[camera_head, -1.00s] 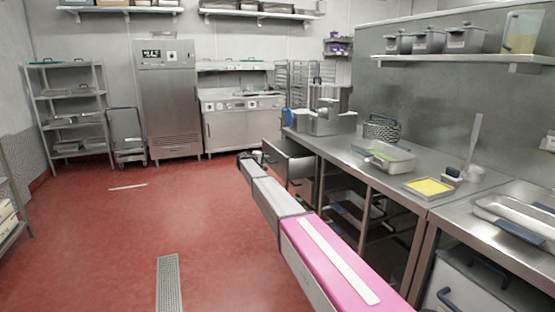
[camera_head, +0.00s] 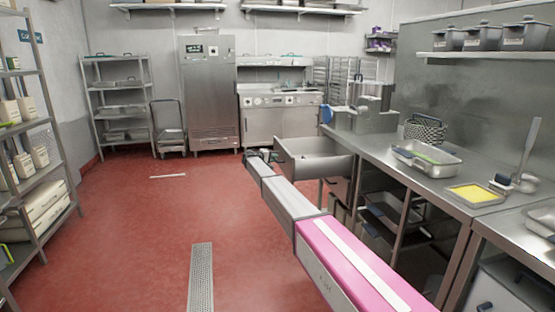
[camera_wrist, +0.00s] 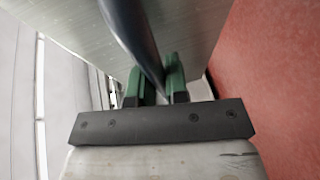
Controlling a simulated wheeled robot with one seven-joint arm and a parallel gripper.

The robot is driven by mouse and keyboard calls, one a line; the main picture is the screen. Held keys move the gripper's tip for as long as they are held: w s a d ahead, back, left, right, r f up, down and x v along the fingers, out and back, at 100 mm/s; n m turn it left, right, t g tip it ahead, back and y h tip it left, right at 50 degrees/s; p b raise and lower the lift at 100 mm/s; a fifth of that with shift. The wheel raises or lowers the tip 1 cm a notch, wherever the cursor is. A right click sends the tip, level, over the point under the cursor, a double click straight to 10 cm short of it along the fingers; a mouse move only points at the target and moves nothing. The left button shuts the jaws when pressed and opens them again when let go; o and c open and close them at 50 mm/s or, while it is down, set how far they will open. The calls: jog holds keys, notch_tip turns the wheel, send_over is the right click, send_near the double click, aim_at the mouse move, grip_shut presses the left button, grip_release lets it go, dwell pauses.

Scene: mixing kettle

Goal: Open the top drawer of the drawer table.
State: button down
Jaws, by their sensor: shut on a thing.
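The steel drawer table (camera_head: 452,192) runs along the right in the head view. Its top drawer (camera_head: 315,165) sticks far out to the left, and its inside shows from above. In the wrist view my gripper (camera_wrist: 156,80) has its two green fingers on either side of a dark bar handle (camera_wrist: 132,38), shut on it. The handle is on the steel drawer front (camera_wrist: 75,25). In the head view my arm reaches to the drawer's front, where the fingers are too small to make out.
On the table stand a metal tray (camera_head: 427,160), a yellow-filled tray (camera_head: 474,195) and a wire basket (camera_head: 425,129). A shelf rack (camera_head: 30,175) stands at the left. The red floor (camera_head: 140,235) between is clear.

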jog(key=c, duration=1.1)
grip_release()
jog(key=shift+c, duration=0.2)
jog(key=shift+a, duration=0.1)
jog(key=v, duration=1)
jog(key=shift+s+a, duration=0.2)
jog(key=shift+s, duration=0.1)
jog(key=shift+r, duration=0.1)
